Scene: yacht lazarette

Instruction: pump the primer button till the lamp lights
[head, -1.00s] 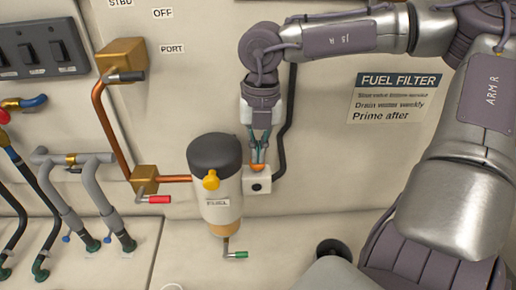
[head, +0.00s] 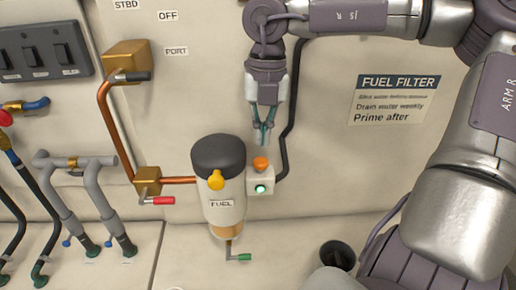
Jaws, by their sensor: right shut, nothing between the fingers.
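The primer button (head: 260,164) is an orange dome on top of a small white box (head: 260,179), right of the fuel filter (head: 218,180) with its dark cap and FUEL label. The lamp (head: 260,189) on the front of the box glows green. My right gripper (head: 265,141) points down just above the button, with a small gap between its fingertips and the orange dome. It is shut and holds nothing. My left gripper is not in view.
A yellow knob (head: 216,180) is on the filter, with a green-handled drain (head: 240,257) below. Copper pipe with a red-handled valve (head: 160,201) lies left. A black hose (head: 290,120) runs down behind my gripper.

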